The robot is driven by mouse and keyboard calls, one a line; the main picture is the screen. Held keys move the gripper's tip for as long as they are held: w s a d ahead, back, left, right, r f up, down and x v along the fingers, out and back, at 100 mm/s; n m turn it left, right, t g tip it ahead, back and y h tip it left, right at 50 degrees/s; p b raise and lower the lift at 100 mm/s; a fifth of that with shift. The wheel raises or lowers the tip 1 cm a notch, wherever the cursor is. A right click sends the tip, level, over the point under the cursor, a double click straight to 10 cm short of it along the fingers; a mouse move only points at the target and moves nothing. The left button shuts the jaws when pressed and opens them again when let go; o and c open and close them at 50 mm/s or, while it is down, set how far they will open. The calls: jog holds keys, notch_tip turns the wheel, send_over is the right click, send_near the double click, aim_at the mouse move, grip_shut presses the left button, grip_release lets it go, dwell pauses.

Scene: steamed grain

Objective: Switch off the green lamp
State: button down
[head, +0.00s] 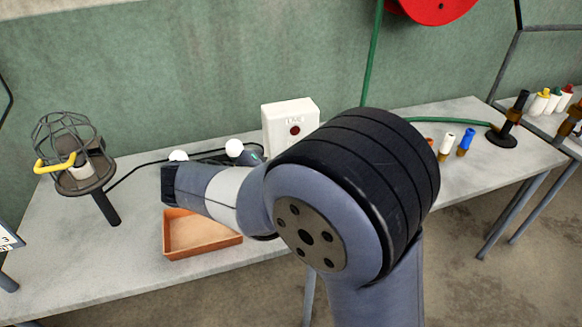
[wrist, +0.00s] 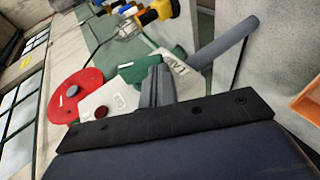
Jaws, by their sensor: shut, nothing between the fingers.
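A green body (wrist: 138,69) with a white labelled collar (wrist: 178,68) and a dark grey cylinder (wrist: 225,43) lies beyond my fingers in the wrist view. It may be the green lamp. No switch or glow on it can be made out. My gripper (wrist: 155,86) is shut and empty, its fingertips in front of or close to the green part; I cannot tell whether they touch. In the head view my arm hides the fingertips. A small grey-green piece (head: 256,153) shows beside my arm, next to a white ball (head: 234,148).
A caged lamp (head: 85,172) with a yellow hook stands at the left of the bench (head: 60,255). An orange tray (head: 203,253) lies below my arm. A white box (head: 290,115) with a red button stands behind. Coloured bottles stand at the right.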

jog(key=shift+d+f+b, duration=0.2)
jog(key=shift+f+b, duration=0.7)
jog(key=shift+b, duration=0.15)
jog(key=shift+d+f+b, duration=0.1)
jog(key=shift+f+b, duration=0.05)
jog(key=shift+b, duration=0.15)
